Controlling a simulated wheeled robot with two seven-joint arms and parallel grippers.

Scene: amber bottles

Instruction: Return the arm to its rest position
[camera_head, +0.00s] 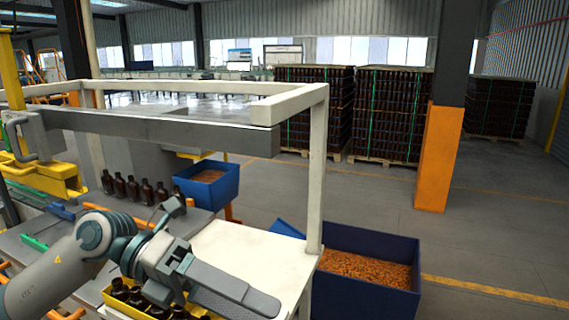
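My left arm (50,275) comes in from the lower left and reaches over the work table. Its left gripper (180,262) is at the wrist end, above a yellow crate (206,314) with dark amber bottles (122,291) in it. The arm and wrist cover part of the crate. A long dark grey part extends from the wrist toward the lower right. The fingertips are not clear, and no bottle shows clearly in the gripper. My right gripper is not in view.
A row of several amber bottles (133,190) stands behind the arm. A white frame (316,165) rises over the white tabletop (235,248). Blue bins (222,186) with orange-brown contents stand behind and right (400,302). An orange pillar (437,160) stands farther back.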

